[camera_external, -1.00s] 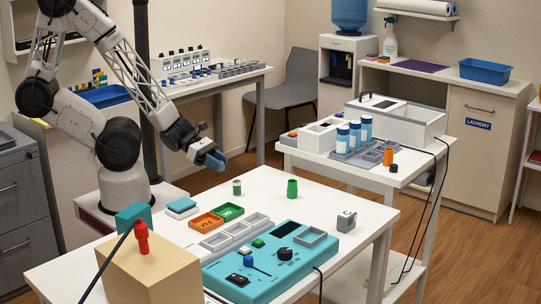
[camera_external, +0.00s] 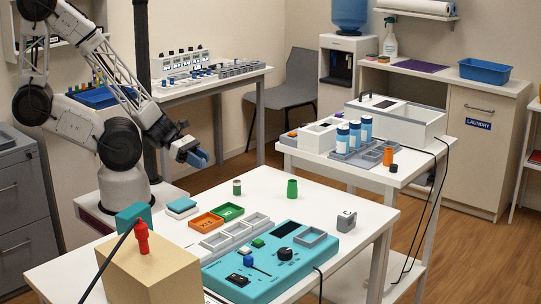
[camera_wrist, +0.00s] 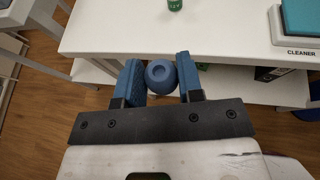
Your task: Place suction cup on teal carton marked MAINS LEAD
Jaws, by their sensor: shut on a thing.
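My gripper (camera_external: 197,158) is in the air behind the far left edge of the white table in the external view. A teal-topped white item (camera_external: 182,207) lies nearby; in the wrist view, a similar teal-topped item (camera_wrist: 300,18) reads CLEANER. I cannot read MAINS LEAD anywhere.
The tan box (camera_external: 150,275) carries a red item (camera_external: 142,238) with a black cable. Orange (camera_external: 206,222) and green trays, grey bins and a teal control panel (camera_external: 270,262) fill the table's middle. Green cylinders (camera_external: 292,188) stand farther back. The right side is mostly clear.

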